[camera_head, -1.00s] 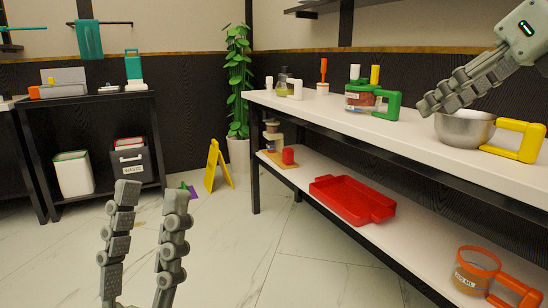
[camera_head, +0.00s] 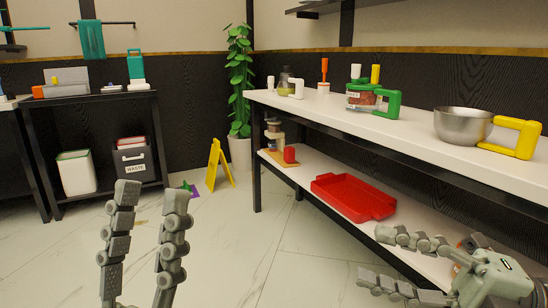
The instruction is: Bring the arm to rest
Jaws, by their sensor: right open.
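My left gripper (camera_head: 143,235) points upward at the lower left, its two fingers wide apart with nothing between them. My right gripper (camera_head: 372,258) is at the lower right, its fingers spread apart and pointing left. It is empty, in front of the shelf unit's lower shelf and near the red tray (camera_head: 350,196). The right gripper partly hides an orange-handled container on the lower shelf.
A white-topped shelf unit (camera_head: 330,118) runs along the right. On it are a metal bowl with a yellow handle (camera_head: 463,126) and a green-handled jar (camera_head: 365,96). A yellow floor sign (camera_head: 215,165) stands near a plant (camera_head: 238,90).

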